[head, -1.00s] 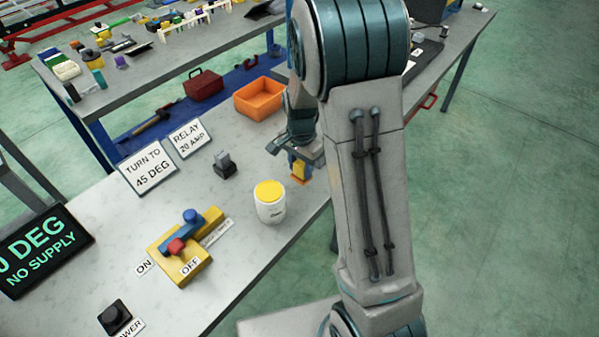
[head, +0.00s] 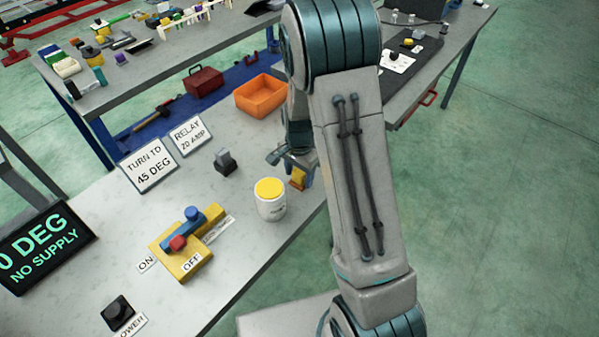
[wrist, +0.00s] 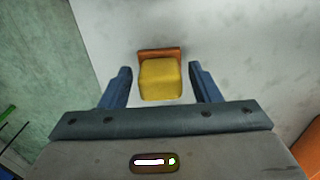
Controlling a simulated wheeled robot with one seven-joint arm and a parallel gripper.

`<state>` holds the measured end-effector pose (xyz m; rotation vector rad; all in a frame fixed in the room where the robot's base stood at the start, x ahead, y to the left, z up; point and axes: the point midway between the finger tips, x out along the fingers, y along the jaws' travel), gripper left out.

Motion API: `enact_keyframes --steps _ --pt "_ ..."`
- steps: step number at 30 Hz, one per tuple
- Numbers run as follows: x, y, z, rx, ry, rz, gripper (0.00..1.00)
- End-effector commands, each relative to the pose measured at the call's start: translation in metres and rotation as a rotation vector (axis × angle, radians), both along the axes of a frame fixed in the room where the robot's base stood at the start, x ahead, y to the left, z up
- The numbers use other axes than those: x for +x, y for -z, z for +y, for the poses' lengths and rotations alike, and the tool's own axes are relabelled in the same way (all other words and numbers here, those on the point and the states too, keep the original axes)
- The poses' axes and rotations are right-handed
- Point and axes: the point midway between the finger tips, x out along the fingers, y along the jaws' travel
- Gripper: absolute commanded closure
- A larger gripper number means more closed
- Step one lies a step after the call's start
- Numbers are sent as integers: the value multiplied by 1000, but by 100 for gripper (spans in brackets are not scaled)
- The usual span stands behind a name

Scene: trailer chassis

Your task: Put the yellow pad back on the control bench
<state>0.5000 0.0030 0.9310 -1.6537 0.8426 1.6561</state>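The yellow pad (wrist: 160,80) shows in the wrist view as a yellow block with an orange-brown part along its far side. In the head view the yellow pad (head: 297,178) is partly hidden by my gripper, close to the right edge of the grey-white bench (head: 240,240). My gripper (wrist: 160,69) is open. Its two blue fingers stand on either side of the pad, with a visible gap at each side. In the head view my gripper (head: 290,158) is low over the bench, at the pad. I cannot tell the exact height between them.
A white tub with a yellow top (head: 270,200) stands just left of the pad. A dark block (head: 225,161), a yellow switch with a blue lever (head: 184,245) and label signs (head: 148,168) are farther left. An orange bin (head: 261,96) is behind.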

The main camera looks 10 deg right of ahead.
Motion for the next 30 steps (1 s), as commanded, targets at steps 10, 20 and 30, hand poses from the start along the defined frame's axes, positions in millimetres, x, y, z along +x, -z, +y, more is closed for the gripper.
enact_keyframes --steps 10,20,30 --pt "0 -3 0 0 0 0 40" --pt "2 -49 0 0 -2 -7 40" --pt "1 -110 0 1 -1 -4 40"
